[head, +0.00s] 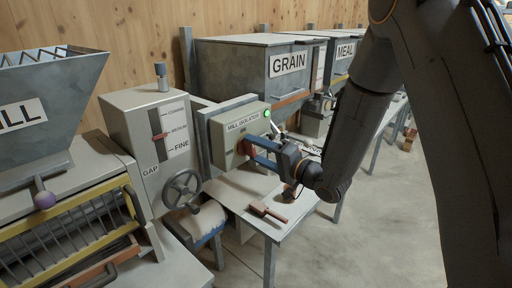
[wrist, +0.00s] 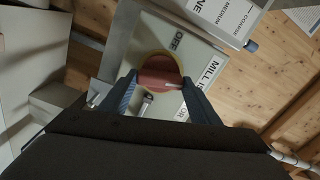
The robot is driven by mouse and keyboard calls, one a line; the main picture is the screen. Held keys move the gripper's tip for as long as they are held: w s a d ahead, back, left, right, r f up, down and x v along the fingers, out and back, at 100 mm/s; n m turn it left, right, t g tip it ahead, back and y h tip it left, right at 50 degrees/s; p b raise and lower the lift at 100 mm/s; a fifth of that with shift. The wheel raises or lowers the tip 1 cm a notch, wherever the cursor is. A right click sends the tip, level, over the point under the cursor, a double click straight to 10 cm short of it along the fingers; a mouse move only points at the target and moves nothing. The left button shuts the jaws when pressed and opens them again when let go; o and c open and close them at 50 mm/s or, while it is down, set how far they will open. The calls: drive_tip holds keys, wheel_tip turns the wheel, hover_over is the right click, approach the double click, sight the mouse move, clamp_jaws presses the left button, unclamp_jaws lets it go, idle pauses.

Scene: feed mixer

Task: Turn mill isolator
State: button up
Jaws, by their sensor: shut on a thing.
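The mill isolator (head: 237,127) is a grey-green box with a "MILL ISOLATOR" label and a lit green lamp (head: 267,113). Its red rotary handle (wrist: 160,78) sits on a round yellow plate (wrist: 158,57) in the wrist view. A pale mark on the handle points right in that view. The word "OFF" (wrist: 177,41) stands beside the plate; any other position label is hidden. My gripper (head: 252,148) reaches the box front from the right, its blue fingers shut on the handle's two sides. A small metal part (wrist: 147,101) shows below the handle.
A gap panel (head: 152,135) with a handwheel (head: 183,189) stands left of the isolator. Grain (head: 235,65) and meal (head: 345,50) bins stand behind. A red-brown tool (head: 268,213) lies on the bench (head: 240,190) below. Open floor lies at right.

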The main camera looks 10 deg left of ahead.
drive_tip(key=shift+m+p, duration=0.6)
drive_tip(key=shift+m, duration=1)
drive_tip(key=shift+f, duration=0.1)
drive_tip(key=o, duration=1)
drive_tip(key=shift+o, duration=0.2)
drive_tip(key=b+v, duration=0.2)
drive_tip(key=v, duration=0.6)
drive_tip(key=shift+w, duration=0.1)
